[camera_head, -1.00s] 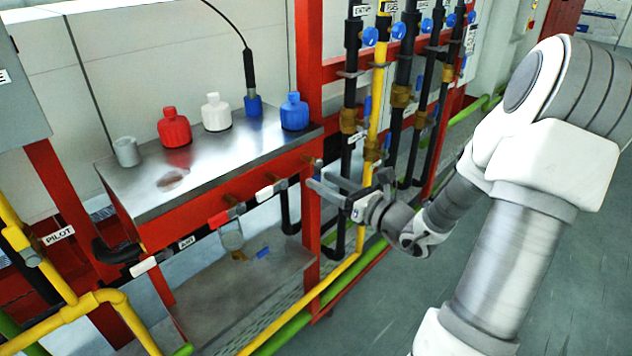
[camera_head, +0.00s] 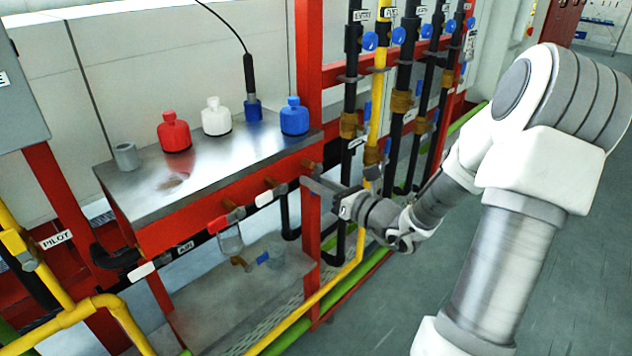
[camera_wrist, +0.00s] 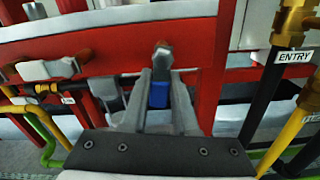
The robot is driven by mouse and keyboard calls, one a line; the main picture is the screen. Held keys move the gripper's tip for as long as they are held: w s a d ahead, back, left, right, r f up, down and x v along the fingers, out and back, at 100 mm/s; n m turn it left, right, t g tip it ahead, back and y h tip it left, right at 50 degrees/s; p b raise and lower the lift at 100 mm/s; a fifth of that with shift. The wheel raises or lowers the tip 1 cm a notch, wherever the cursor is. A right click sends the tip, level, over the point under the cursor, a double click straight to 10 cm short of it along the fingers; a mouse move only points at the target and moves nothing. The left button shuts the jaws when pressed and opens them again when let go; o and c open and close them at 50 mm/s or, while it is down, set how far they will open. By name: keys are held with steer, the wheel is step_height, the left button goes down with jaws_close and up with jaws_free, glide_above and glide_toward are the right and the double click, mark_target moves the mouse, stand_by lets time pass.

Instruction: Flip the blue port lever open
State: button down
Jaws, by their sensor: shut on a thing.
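The blue port lever (camera_wrist: 158,95) shows in the wrist view as a short blue piece between my fingers, below a dark grey valve end (camera_wrist: 162,55) on the red bench front. My gripper (camera_wrist: 160,88) is shut on it, one finger on each side. In the head view my gripper (camera_head: 318,186) is at the right end of the red bench rail, just below a brass fitting (camera_head: 309,164). The lever is hidden there by the fingers and rail.
White (camera_head: 270,195) and red (camera_head: 218,224) levers sit left along the same rail. Bottles, including a blue one (camera_head: 294,118), stand on the steel bench top (camera_head: 190,185). Upright black pipes and a yellow pipe (camera_head: 377,100) stand close behind my wrist. Open floor lies to the right.

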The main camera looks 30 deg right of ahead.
steer(key=shift+w+d+n, duration=0.1)
steer(key=shift+d+n, duration=0.2)
steer(key=shift+n, duration=0.8)
steer(key=c, duration=0.7)
jaws_free()
steer(key=p+v, duration=0.3)
steer(key=v, duration=1.4)
steer(key=shift+s, duration=0.2)
